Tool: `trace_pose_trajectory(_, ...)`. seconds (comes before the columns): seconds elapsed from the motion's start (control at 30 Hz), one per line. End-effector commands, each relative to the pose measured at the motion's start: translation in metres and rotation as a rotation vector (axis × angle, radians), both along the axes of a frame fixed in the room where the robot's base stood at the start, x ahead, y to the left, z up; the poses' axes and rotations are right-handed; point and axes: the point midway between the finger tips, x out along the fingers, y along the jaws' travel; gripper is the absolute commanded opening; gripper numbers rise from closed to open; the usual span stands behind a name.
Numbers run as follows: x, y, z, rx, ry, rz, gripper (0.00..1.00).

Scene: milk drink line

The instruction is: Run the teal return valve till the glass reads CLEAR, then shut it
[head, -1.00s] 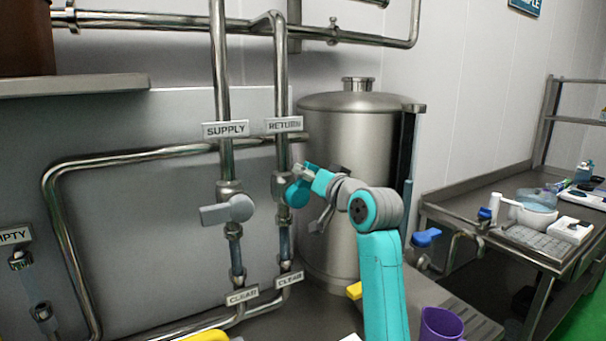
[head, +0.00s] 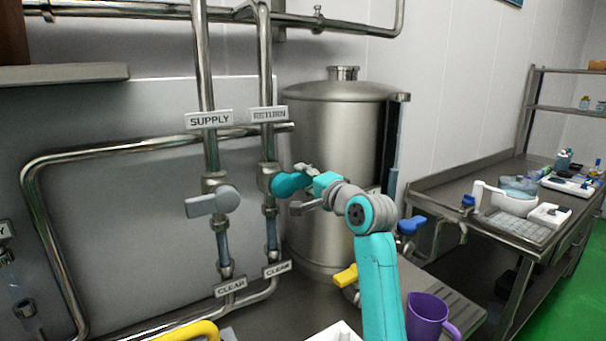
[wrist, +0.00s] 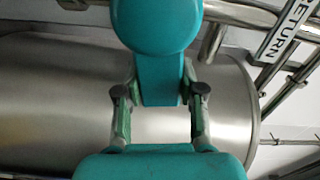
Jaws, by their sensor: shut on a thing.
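The teal return valve handle (head: 288,184) sits on the pipe below the RETURN sign (head: 268,114). It now points sideways to the right, across the pipe. My gripper (head: 312,178) is at its free end. In the wrist view the handle (wrist: 160,70) runs between my two fingers (wrist: 160,92), which are shut on it. The return sight glass (head: 272,233) is below the valve and looks grey-blue and see-through. The tag (head: 277,269) under it reads CLEAR, though small and a little blurred.
The grey supply valve handle (head: 213,201) lies crosswise just left, above its own CLEAR tag (head: 230,287). A steel tank (head: 335,130) stands close behind my gripper. A yellow handle (head: 345,276), a blue handle (head: 411,224) and a purple jug (head: 428,314) are to the lower right.

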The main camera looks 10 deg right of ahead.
Motion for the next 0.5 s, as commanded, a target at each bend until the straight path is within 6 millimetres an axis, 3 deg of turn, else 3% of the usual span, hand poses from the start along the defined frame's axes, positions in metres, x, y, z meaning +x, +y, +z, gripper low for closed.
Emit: trace_pose_trajectory(0.5, 0.0005, -0.0012, -0.012, 0.179, 0.06, 0.0, 0.0)
